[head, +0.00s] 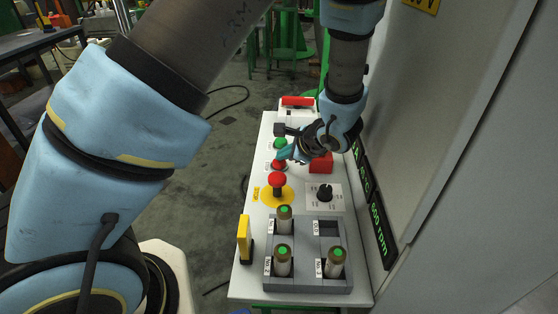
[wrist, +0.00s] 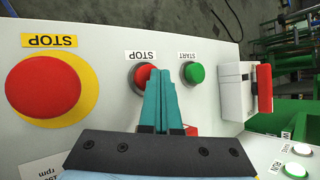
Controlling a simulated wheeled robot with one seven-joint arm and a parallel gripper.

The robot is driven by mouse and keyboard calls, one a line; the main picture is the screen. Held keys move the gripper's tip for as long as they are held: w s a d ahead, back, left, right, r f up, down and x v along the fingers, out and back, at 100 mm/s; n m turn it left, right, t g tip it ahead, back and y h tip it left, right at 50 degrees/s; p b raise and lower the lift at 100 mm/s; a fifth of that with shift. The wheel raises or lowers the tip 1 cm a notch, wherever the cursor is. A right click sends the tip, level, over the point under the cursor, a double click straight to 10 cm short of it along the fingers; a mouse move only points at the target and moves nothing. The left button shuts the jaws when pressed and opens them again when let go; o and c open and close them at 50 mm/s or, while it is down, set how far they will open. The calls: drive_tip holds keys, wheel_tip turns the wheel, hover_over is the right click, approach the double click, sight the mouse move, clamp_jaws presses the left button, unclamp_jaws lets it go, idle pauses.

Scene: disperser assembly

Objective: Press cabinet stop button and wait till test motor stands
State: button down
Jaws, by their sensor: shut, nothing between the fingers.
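The small red stop button (wrist: 143,79) sits in a grey ring under a STOP label in the wrist view. My gripper (wrist: 159,72) is shut, its teal fingers together and empty, and its tips overlap the right side of this button. I cannot tell whether they touch it. In the head view my gripper (head: 281,158) hangs over the panel and partly hides the red stop button (head: 278,166). The green start button (wrist: 194,72) is just right of the fingers in the wrist view. No test motor can be made out.
A larger red mushroom stop (head: 277,181) on a yellow disc is nearby. The cabinet panel also bears a dial (head: 324,193), a grey rack (head: 307,282) with green-topped cylinders, and a yellow piece (head: 244,238). A lit rpm display (head: 382,232) and the cabinet wall (head: 450,120) stand right.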

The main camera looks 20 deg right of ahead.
sight(283, 163)
drive_tip(key=shift+f+b, duration=0.45)
drive_tip(key=shift+f, duration=0.05)
idle(0.3)
drive_tip(key=shift+r, duration=0.15)
drive_tip(key=shift+r+p, duration=0.8)
drive_tip(key=shift+r, duration=0.35)
drive_tip(key=shift+r, duration=0.1)
drive_tip(key=shift+r+p, duration=1.65)
drive_tip(key=shift+r, duration=0.8)
